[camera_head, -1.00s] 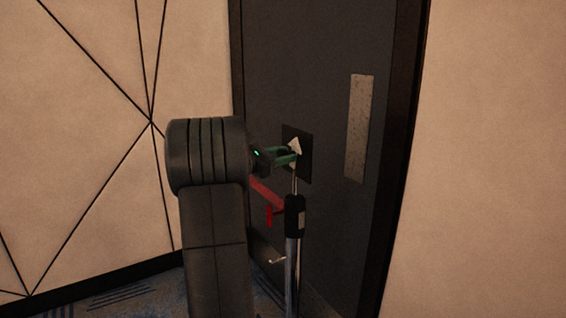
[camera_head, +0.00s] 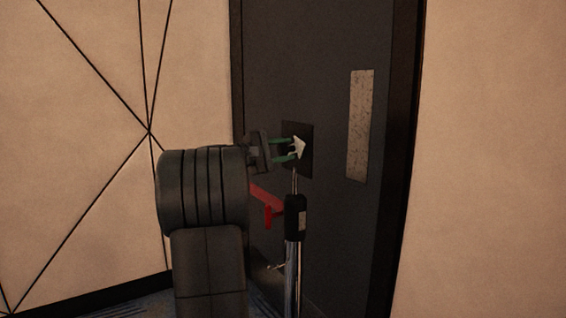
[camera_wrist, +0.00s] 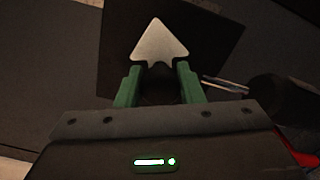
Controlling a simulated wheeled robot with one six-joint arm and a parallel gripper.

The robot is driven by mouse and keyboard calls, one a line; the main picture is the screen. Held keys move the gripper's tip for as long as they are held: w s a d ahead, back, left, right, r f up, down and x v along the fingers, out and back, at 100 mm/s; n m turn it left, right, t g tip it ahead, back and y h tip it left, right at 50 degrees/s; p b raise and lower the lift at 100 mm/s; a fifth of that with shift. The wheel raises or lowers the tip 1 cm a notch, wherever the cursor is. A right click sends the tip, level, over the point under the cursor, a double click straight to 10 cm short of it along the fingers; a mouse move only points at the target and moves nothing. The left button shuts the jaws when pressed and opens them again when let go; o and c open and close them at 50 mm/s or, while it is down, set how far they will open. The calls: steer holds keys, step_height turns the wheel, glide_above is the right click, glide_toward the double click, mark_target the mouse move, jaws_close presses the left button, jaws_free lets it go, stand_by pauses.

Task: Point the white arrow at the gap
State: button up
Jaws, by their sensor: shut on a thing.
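The white arrow (camera_head: 300,147) is on a dark square plate (camera_head: 305,170) on the dark door. Its tip points to the right in the head view. In the wrist view the arrow (camera_wrist: 158,42) points up, over the same plate (camera_wrist: 218,20). My gripper (camera_head: 290,149) reaches it from the left, with one green finger above the other. In the wrist view my gripper (camera_wrist: 160,73) has its green fingers on both sides of the arrow's base and is shut on it. The part between the fingers is dark and hard to see. I cannot make out a gap mark.
A chrome pole with a black grip (camera_head: 295,216) stands upright just below the plate. A red lever (camera_head: 267,197) is left of it. A long speckled panel (camera_head: 360,125) is on the door's right side. Pale walls flank the door.

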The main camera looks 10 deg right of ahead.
steer(key=shift+f+m+b, duration=0.15)
steer(key=shift+m+b, duration=1.7)
steer(key=shift+m, duration=0.35)
steer(key=o, duration=0.9)
steer(key=shift+o, duration=0.2)
steer(key=p+v, duration=0.2)
steer(key=v, duration=1.2)
steer(key=shift+d, duration=0.15)
